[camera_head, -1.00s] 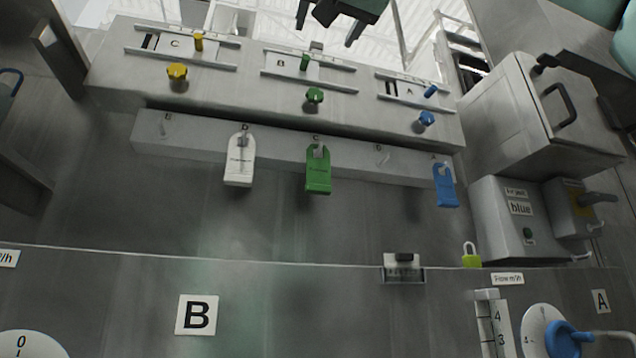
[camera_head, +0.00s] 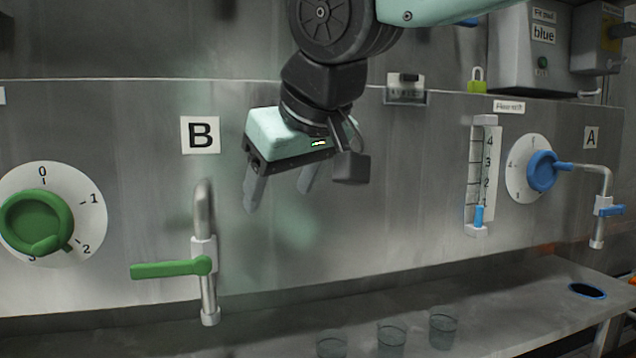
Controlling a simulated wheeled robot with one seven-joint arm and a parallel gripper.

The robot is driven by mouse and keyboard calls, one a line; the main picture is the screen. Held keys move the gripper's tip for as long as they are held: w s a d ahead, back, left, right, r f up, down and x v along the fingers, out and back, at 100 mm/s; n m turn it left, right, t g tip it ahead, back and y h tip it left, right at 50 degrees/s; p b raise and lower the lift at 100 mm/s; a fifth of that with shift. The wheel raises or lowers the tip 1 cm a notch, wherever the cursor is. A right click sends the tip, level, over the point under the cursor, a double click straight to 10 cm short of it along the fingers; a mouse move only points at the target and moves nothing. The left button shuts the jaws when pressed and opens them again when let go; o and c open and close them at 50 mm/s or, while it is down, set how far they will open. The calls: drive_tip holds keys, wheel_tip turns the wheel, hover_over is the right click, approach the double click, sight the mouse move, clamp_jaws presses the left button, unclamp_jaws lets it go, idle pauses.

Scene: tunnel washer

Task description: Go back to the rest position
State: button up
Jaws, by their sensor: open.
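My gripper (camera_head: 280,192) hangs in front of the steel panel (camera_head: 395,190), right of the label B (camera_head: 200,134). Its two grey fingers point downward and stand apart, with nothing between them. My dark wrist and pale green arm link come in from the top of the view. The gripper looks clear of the green-handled tap (camera_head: 172,268) to its lower left.
A green dial (camera_head: 38,222) is at the left. At the right are a flow gauge (camera_head: 481,180), a blue dial (camera_head: 542,170) and a blue-handled tap (camera_head: 604,211). Several clear cups, one here (camera_head: 443,328), stand on the shelf below. Panel space right of my gripper is clear.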

drive_tip(key=s+d+f+g+h+p, duration=0.1)
drive_tip(key=s+d+f+g, duration=0.2)
drive_tip(key=s+d+f, duration=0.6)
drive_tip(key=s+d+f+m+g+h+p, duration=0.1)
drive_tip(key=s+d+f+g+h, duration=0.1)
drive_tip(key=s+d+f, duration=0.7)
wheel_tip(320, 180, down, 7)
drive_tip(key=shift+s+d+r+g+h, duration=0.1)
drive_tip(key=shift+s+d+g+h, duration=0.2)
drive_tip(key=shift+s+g, duration=0.55)
